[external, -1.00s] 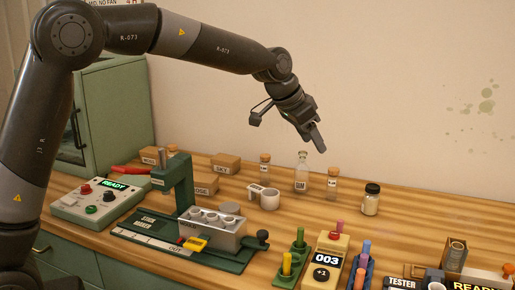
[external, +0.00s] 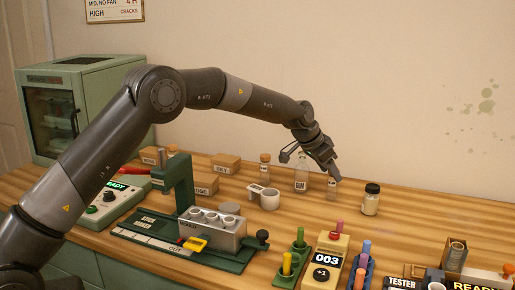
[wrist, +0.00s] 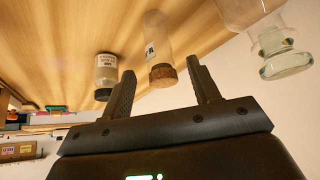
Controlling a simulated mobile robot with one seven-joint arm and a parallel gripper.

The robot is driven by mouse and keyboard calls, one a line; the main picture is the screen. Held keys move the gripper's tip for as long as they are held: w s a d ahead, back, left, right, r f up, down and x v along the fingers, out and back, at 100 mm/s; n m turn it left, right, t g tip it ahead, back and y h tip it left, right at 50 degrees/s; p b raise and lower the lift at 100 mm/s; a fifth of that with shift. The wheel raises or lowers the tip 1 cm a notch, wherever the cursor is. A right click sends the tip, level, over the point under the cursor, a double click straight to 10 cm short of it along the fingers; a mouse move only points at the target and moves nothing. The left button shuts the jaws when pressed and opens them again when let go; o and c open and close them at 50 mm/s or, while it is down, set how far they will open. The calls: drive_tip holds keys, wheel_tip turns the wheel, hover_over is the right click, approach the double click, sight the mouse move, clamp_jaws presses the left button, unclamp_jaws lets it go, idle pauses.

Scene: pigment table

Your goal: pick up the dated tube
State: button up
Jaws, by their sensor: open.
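A clear corked tube (external: 331,190) with a small white label stands on the table right of the gum bottle. In the wrist view the tube (wrist: 156,38) and its cork lie in line with the gap between my fingers, with the writing too small to read as a date. My gripper (external: 335,175) is open, tilted down just above the tube's top; its two fingers also show in the wrist view (wrist: 160,76). I cannot tell whether they touch the cork. Another corked tube (external: 265,170) stands farther left.
The gum bottle (external: 301,172) stands close left of the tube. A dark-lidded jar (external: 371,202) stands to its right. A white cup (external: 269,199) and the green press (external: 177,190) are farther left. The table between tube and front racks is clear.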

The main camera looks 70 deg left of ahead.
sight(332, 186)
drive_tip(key=shift+x, duration=2.75)
drive_tip(key=shift+c, duration=0.3)
drive_tip(key=c, duration=1)
drive_tip(key=shift+r, duration=0.1)
